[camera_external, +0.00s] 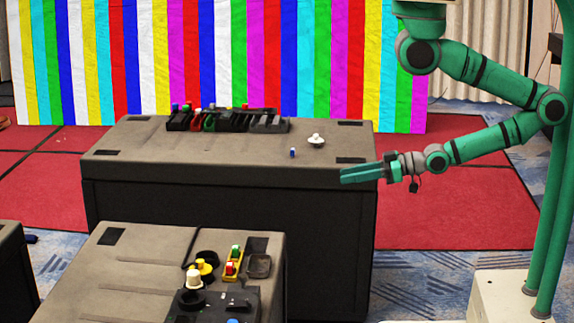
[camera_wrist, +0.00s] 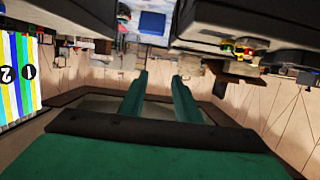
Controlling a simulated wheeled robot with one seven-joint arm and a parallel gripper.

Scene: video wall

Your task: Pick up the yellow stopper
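A small round yellow piece (camera_external: 205,267), which looks like the yellow stopper, is on the near grey-topped case in the external view. It sits beside a cream knob-like piece (camera_external: 193,278) and in front of a black ring. My gripper (camera_external: 343,175) is at the right end of the far case, well away from the yellow piece, up and to its right in the picture. In the wrist view my two green fingers (camera_wrist: 160,75) are apart with nothing between them. Small yellow, red and green bits show at the upper right there, too small to identify.
A yellow tray (camera_external: 229,271) with small coloured blocks and a black device (camera_external: 240,301) crowd the near case (camera_external: 140,265). The far case (camera_external: 110,156) holds a row of black and coloured items, a white-topped piece (camera_external: 316,140) and a blue piece (camera_external: 292,153).

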